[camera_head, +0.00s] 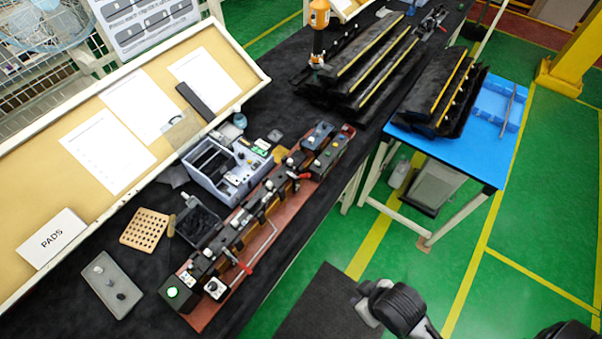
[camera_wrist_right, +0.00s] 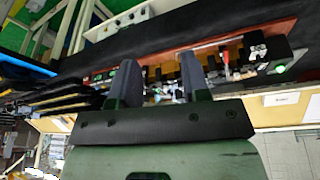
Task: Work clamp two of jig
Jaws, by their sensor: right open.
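The jig is a long red-brown base (camera_head: 207,317) carrying a row of dark blocks, along the front of the black bench in the head view. Two red-tipped clamp handles show on it: one near the green-lit end (camera_head: 246,269), one toward the far end (camera_head: 304,176). The jig's base also shows in the right wrist view (camera_wrist_right: 285,30), beyond my fingers. My right gripper (camera_wrist_right: 158,80) is open and empty, its two dark fingers apart and clear of the jig. They partly hide the jig's middle. Clamp two's number is not readable. My left gripper is not in view.
A grey-blue bin (camera_head: 207,185), a perforated tan block (camera_head: 145,229) and a grey tray (camera_head: 112,284) lie behind the jig. Long black trim parts (camera_head: 365,65) occupy the far bench. A blue table (camera_head: 470,150) stands at right.

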